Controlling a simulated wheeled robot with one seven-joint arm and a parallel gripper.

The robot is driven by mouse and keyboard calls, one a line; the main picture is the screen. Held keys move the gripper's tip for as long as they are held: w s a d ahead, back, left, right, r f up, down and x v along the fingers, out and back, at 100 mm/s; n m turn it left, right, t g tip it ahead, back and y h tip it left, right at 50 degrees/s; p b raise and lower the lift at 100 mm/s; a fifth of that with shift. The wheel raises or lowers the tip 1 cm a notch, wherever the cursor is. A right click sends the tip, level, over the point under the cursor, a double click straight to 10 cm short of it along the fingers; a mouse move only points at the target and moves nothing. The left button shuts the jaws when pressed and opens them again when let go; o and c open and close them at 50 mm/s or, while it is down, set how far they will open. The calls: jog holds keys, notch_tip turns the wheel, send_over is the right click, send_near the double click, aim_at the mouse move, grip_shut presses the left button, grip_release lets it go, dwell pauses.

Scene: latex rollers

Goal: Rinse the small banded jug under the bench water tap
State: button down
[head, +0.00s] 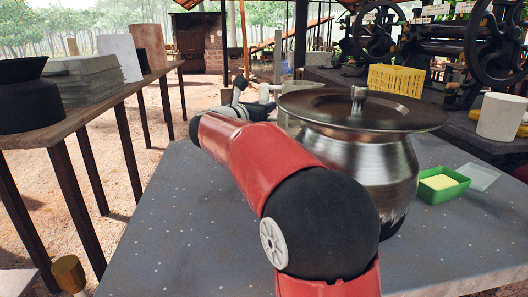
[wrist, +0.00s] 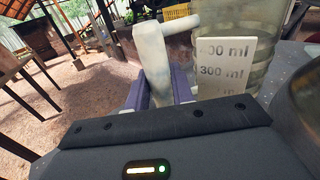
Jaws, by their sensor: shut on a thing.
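A clear jug (wrist: 262,50) with a pale label reading 300 ml stands close in front in the wrist view. Its bands show faintly. A cream upright handle (wrist: 153,62) joins it by a short bar at the top. My gripper (wrist: 160,92) has its two purple fingers on either side of the handle's lower part, shut on it. In the head view my red arm and the big metal pot hide most of the jug and gripper. I cannot tell whether the jug touches the bench. I cannot make out a water tap in either view.
The big lidded metal pot (head: 362,165) stands on the grey bench (head: 165,235), right of my arm. A green tub (head: 443,186) with a yellow block sits farther right. A wooden table (head: 110,99) with a black pot (head: 32,98) and stacked sheets (head: 85,80) is at left.

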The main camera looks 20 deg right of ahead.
notch_tip(320, 180, down, 12)
jog(key=shift+r, duration=0.25)
jog(key=shift+f, duration=0.1)
jog(key=c, duration=1.2)
grip_release()
jog(key=b+v, duration=0.2)
jog(key=v, duration=1)
